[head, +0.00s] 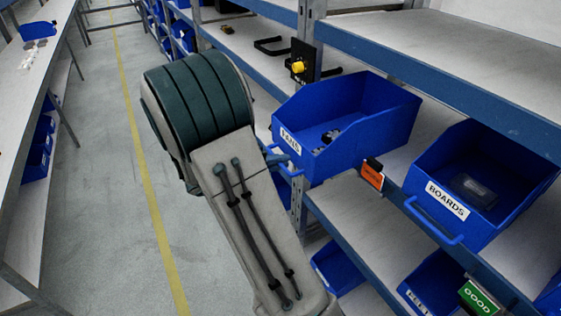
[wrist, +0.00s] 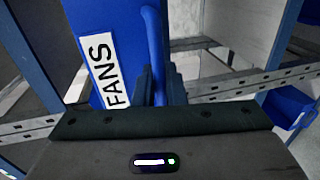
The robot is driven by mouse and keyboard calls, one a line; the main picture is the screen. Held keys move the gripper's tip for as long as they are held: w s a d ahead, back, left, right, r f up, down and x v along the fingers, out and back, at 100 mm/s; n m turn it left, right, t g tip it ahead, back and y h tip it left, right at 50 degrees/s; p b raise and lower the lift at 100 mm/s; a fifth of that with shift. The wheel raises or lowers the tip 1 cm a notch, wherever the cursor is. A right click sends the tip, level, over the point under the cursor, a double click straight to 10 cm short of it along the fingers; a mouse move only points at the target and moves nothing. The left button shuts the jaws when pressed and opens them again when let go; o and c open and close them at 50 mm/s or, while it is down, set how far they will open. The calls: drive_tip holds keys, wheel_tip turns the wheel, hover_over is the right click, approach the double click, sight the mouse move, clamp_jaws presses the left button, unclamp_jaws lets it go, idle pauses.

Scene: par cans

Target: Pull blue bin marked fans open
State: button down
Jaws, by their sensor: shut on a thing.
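The blue bin marked FANS (head: 350,112) is on the middle shelf in the head view, with its front end out past the shelf edge. A few small dark and grey items lie inside it. Its white FANS label (wrist: 103,70) and blue bar handle (wrist: 152,45) are close up in the wrist view. My gripper (wrist: 160,84) is shut on this handle, with dark fingers on either side of it. In the head view my arm covers most of the gripper.
A blue BOARDS bin (head: 480,185) stands to the right on the same shelf, holding a dark item. An orange tag (head: 372,175) is on the shelf edge between them. More blue bins sit below. The aisle floor (head: 100,190) to the left is clear.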

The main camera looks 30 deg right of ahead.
drive_tip(key=shift+a, duration=0.4)
drive_tip(key=c, duration=1.6)
unclamp_jaws()
drive_tip(key=shift+a, duration=0.15)
drive_tip(key=b+v, duration=0.2)
drive_tip(key=v, duration=1.1)
drive_tip(key=shift+w+a, duration=0.1)
drive_tip(key=shift+a, duration=0.2)
